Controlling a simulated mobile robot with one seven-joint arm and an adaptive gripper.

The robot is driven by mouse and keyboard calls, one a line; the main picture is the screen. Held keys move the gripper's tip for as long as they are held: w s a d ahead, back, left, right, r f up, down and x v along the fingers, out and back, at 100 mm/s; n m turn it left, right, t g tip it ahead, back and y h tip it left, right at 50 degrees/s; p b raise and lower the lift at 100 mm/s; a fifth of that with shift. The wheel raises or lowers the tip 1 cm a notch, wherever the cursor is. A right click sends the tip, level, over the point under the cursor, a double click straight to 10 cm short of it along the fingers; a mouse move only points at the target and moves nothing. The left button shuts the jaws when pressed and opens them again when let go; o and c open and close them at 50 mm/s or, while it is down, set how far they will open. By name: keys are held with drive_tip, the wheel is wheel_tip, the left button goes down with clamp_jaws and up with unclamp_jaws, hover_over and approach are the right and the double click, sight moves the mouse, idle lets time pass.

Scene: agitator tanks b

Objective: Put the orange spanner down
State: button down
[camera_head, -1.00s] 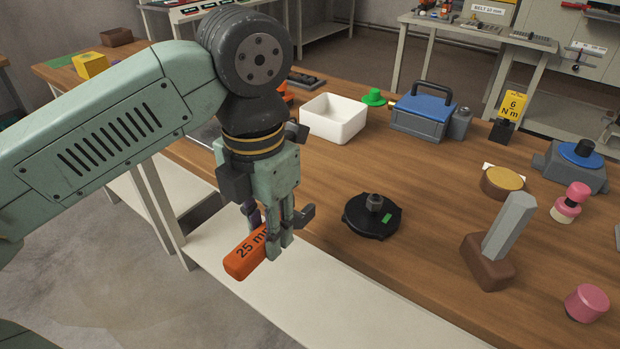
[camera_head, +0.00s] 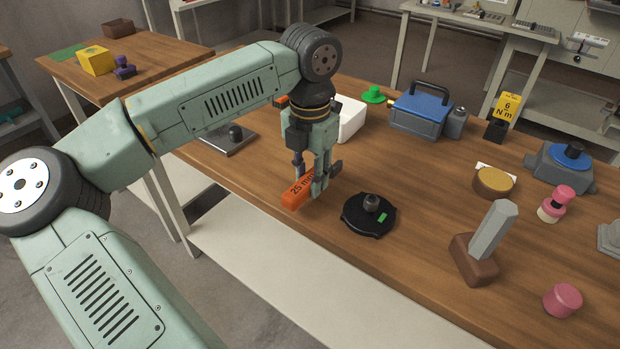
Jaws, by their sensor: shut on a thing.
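The orange spanner (camera_head: 298,192) is marked "25 mm" and has a dark grey jaw end at its right. My gripper (camera_head: 318,184) points down and is shut on the spanner, with the orange handle sticking out at the lower left. The spanner is over the wooden bench (camera_head: 262,180), near its front edge and left of a black round flange. Whether the spanner touches the bench top or hangs a little above it I cannot tell.
The black flange (camera_head: 368,215) with a bolt is close at right. A white bin (camera_head: 350,120) stands behind my gripper, partly hidden. A metal plate with a knob (camera_head: 235,134) lies at left. A grey hexagonal post on a brown base (camera_head: 480,258) stands at right. Bench left of the spanner is clear.

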sight(310, 177)
drive_tip(key=shift+f+p, duration=0.3)
drive_tip(key=shift+f, duration=0.65)
drive_tip(key=shift+f, duration=0.1)
drive_tip(key=shift+f+b, duration=0.15)
drive_tip(key=shift+b, duration=0.2)
drive_tip(key=c, duration=1.3)
unclamp_jaws()
wheel_tip(310, 177, up, 12)
drive_tip(key=shift+b, duration=1.05)
drive_tip(key=shift+r, duration=0.25)
